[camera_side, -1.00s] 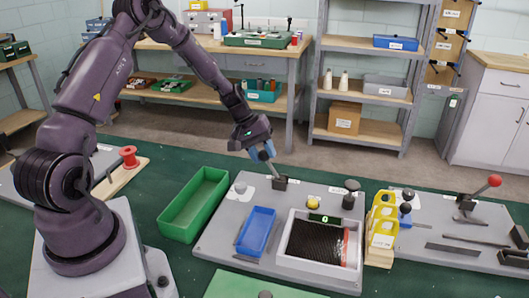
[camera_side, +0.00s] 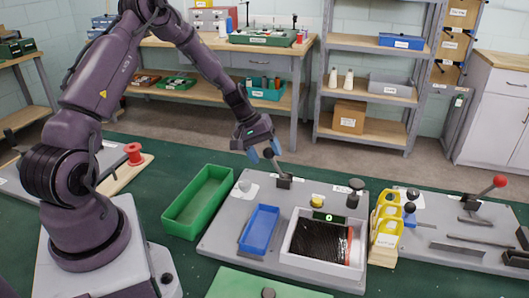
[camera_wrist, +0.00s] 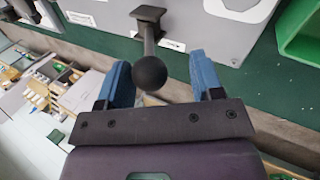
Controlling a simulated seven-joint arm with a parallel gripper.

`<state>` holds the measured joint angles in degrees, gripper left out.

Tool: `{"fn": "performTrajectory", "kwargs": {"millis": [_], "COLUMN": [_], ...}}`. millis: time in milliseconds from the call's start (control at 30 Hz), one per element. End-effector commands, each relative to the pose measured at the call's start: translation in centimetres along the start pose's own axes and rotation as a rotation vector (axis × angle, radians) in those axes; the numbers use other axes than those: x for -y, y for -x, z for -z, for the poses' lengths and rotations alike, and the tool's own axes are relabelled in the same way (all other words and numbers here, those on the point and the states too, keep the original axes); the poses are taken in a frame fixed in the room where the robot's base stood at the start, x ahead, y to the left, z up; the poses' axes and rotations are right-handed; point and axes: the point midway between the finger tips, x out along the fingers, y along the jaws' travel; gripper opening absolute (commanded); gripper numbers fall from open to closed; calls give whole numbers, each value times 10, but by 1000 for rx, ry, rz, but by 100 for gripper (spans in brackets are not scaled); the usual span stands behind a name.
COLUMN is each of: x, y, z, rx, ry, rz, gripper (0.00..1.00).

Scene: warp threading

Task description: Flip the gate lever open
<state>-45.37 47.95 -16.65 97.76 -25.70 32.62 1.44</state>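The lever (camera_side: 275,165) has a black ball knob and a grey stem, and rises from a dark base on the grey fixture board (camera_side: 215,236). It leans to the left in the side view, toward my gripper. My gripper (camera_side: 265,154) has two blue fingers, spread apart on either side of the knob. In the wrist view the lever's ball (camera_wrist: 149,73) lies between the open fingers of my gripper (camera_wrist: 160,70), nearer the left one, with gaps showing on both sides. A second lever with a red knob (camera_side: 499,182) stands on the right board.
The board also bears a blue tray (camera_side: 242,245), a grey-framed bin of dark threads (camera_side: 288,254) and a black knob post (camera_side: 355,187). A green bin (camera_side: 171,227) is at left. Yellow holders (camera_side: 385,238) stand at right.

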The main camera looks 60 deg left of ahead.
Motion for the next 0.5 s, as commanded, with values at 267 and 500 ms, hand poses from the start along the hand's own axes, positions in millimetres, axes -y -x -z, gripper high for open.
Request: {"fn": "performTrajectory", "kwargs": {"millis": [267,500], "x": [-1,0], "y": [36,90], "z": [1,1], "rx": [-6,-6], "ry": [-1,1], "rz": [-1,0], "gripper": [60,60]}}
